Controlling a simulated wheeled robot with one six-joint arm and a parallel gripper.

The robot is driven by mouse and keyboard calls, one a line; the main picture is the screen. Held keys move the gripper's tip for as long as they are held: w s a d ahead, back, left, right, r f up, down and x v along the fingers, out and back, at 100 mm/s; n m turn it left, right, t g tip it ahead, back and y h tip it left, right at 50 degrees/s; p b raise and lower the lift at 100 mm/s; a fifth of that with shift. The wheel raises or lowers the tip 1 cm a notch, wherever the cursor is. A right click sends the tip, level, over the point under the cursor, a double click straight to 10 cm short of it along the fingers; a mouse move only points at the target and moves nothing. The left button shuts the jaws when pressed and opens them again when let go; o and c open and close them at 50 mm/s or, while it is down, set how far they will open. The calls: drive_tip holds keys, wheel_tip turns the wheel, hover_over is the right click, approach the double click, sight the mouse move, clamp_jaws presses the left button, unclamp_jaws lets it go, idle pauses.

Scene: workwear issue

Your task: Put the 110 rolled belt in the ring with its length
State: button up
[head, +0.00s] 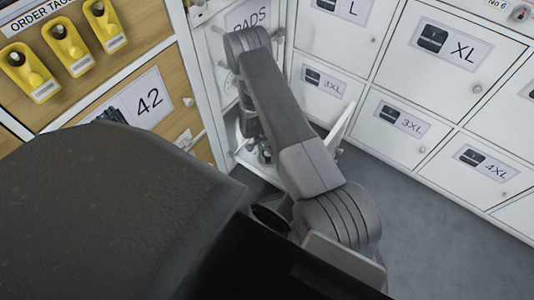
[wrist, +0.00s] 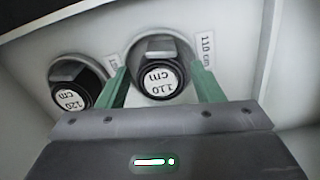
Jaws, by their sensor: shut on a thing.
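The 110 rolled belt (wrist: 158,78) is a black roll with a white end disc reading "110 cm", which appears upside down in the wrist view. My gripper (wrist: 156,68) has its two green fingers on either side of this roll and is shut on it. The roll sits at a round grey ring (wrist: 134,50), whose rim shows around its upper side. A label (wrist: 207,50) reading "110 cm" is beside that ring. How deep the roll sits is hard to tell. In the head view my arm reaches into an open compartment, and the belt cannot be made out.
A black 120 rolled belt (wrist: 68,97) sits in a ring just left of my left finger, with its label partly hidden. White compartment walls are close around. In the head view, an open white door (head: 345,115) stands right of my arm, and wooden drawers (head: 150,98) are at left.

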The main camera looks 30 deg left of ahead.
sight(267, 154)
drive_tip(key=shift+f, duration=0.15)
drive_tip(key=o, duration=1)
drive_tip(key=shift+o, duration=0.2)
wheel_tip(267, 154, up, 12)
drive_tip(key=p, duration=0.4)
drive_tip(key=shift+r, duration=0.2)
